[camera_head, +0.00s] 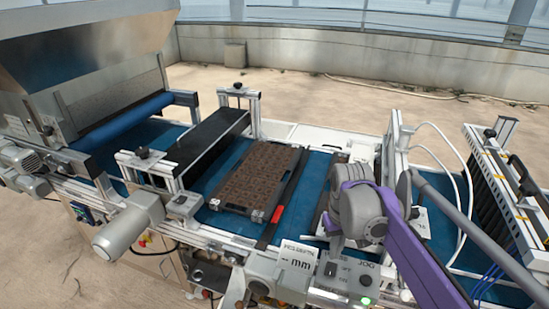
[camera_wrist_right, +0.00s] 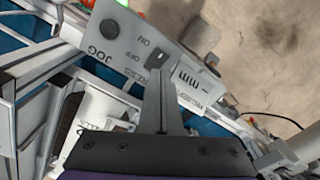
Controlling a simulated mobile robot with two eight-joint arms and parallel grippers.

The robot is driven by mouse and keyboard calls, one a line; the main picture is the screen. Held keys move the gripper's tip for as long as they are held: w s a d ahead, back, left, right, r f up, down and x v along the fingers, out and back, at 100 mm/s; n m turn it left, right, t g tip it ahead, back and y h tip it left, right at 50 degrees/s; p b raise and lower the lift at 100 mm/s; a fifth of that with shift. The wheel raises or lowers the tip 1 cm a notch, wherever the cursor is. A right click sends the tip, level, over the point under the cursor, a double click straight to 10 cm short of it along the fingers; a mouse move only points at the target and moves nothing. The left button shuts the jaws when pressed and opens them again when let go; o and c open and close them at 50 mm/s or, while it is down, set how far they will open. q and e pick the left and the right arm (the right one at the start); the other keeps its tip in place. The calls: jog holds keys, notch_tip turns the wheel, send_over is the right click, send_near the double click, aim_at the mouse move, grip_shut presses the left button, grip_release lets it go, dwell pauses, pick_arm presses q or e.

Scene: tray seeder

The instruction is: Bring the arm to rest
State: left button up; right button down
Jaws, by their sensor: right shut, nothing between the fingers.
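My right arm (camera_head: 405,235), with purple links and a grey wrist, reaches in from the right in the head view. Its wrist is above the belt, beside the control panel (camera_head: 318,288). In the right wrist view my right gripper (camera_wrist_right: 160,78) is shut and empty. Its fingers appear over the panel (camera_wrist_right: 110,62) marked JOG, ON and OFF, close to a dark toggle switch (camera_wrist_right: 131,60). I cannot tell whether the tips touch anything. In the head view the fingers are mostly hidden by the wrist. My left gripper is not in view.
A dark seed tray (camera_head: 285,179) lies on the blue belt (camera_head: 219,215) left of my wrist. A metal frame post (camera_head: 393,145) and white hoses (camera_head: 455,160) stand close to my arm. A green light (camera_head: 365,301) glows on the panel. A hopper machine (camera_head: 85,45) stands left.

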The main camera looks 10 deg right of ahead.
jog(key=s+a+f+t, duration=0.2)
jog(key=s+a+f, duration=0.1)
jog(key=s, duration=0.4)
jog(key=s+a+f+t, duration=0.3)
jog(key=s+f, duration=0.3)
jog(key=s, duration=0.2)
jog(key=shift+a+f, duration=0.25)
jog(key=shift+a, duration=0.15)
